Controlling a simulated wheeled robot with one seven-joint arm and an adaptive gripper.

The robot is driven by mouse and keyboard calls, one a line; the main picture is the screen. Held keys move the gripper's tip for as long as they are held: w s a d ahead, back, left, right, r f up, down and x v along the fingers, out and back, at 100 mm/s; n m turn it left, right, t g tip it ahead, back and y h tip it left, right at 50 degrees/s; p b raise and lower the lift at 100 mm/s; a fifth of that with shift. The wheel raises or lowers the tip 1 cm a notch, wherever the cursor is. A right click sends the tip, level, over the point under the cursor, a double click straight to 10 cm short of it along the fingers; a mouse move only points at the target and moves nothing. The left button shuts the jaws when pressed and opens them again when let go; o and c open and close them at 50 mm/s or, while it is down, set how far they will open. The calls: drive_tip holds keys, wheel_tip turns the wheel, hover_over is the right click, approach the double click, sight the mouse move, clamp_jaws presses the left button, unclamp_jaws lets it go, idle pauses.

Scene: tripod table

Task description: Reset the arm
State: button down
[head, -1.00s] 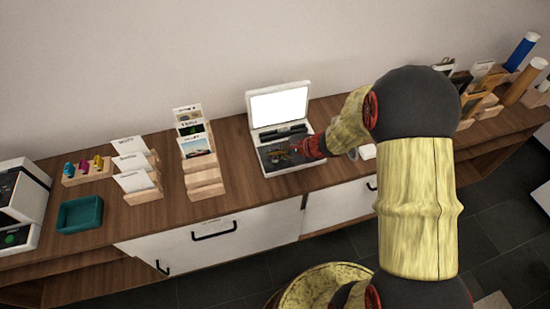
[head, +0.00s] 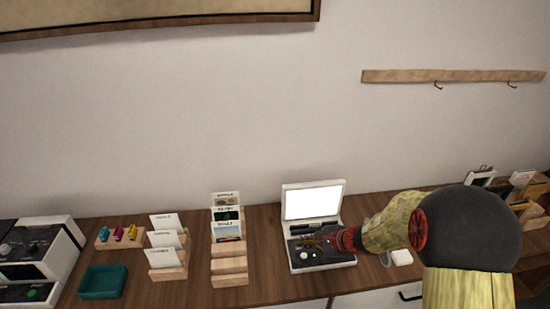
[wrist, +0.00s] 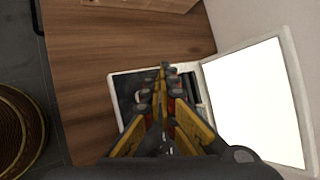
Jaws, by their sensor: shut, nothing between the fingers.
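My gripper (head: 322,241) is shut and empty. It is over the front part of an open white case (head: 325,264), whose lid stands up at the back with a bright white inner face. The wrist view shows the yellow and red fingers (wrist: 163,72) together above the case's dark inside, covering part of it. My arm reaches in from the right. Dark bar-shaped items (head: 313,227) lie at the back of the case, and small pieces lie near the fingers. Whether the fingers touch anything in the case is unclear.
Card holders (head: 229,262), a teal tray (head: 103,282) and a white device (head: 40,257) stand left on the wooden counter. A small white object (head: 401,257) lies right of the case. A hook rail (head: 450,76) is on the wall.

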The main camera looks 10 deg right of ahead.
drive_tip(key=s+a+r+n+g, duration=0.2)
drive_tip(key=s+n, duration=0.2)
drive_tip(key=s, duration=0.3)
drive_tip(key=s+a+r+n+g, duration=0.1)
drive_tip(key=s+r+n+g, duration=0.2)
drive_tip(key=s+n, duration=0.35)
drive_tip(key=s+d+r+n+t+h, duration=0.2)
drive_tip(key=s+r+n+h, duration=0.1)
drive_tip(key=s+r, duration=0.4)
drive_tip(key=s+d+r+n+t+h, duration=0.1)
drive_tip(key=s+r+n+h, duration=0.2)
drive_tip(key=r, duration=1)
drive_tip(key=s+n, duration=0.2)
drive_tip(key=s, duration=0.2)
drive_tip(key=shift+s+d+r+t, duration=0.3)
drive_tip(key=shift+s+d+t, duration=0.05)
drive_tip(key=shift+s+t, duration=0.05)
drive_tip(key=c, duration=2.6)
unclamp_jaws()
